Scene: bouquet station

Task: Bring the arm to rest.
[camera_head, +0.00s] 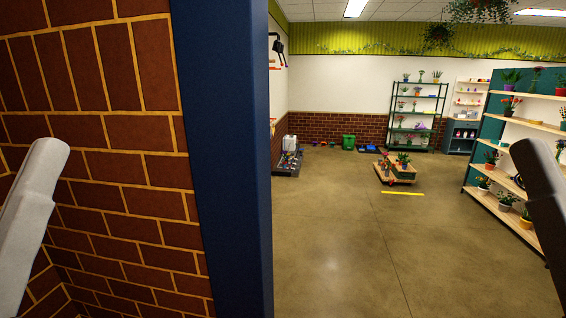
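My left arm (30,220), pale grey, comes in at the left edge in front of a brick wall. My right arm (542,200), dark grey in shade, comes in at the right edge in front of the plant shelves. Only one link of each arm shows. Both grippers are outside the head view, so I cannot see their fingers or anything held.
A blue post (222,160) and a brick wall (120,215) stand close on the left. Open concrete floor (350,245) lies ahead. A low wooden cart (395,176) with plants stands beyond it. A plant shelf (487,205) lines the right. A green rack (418,113) stands at the back.

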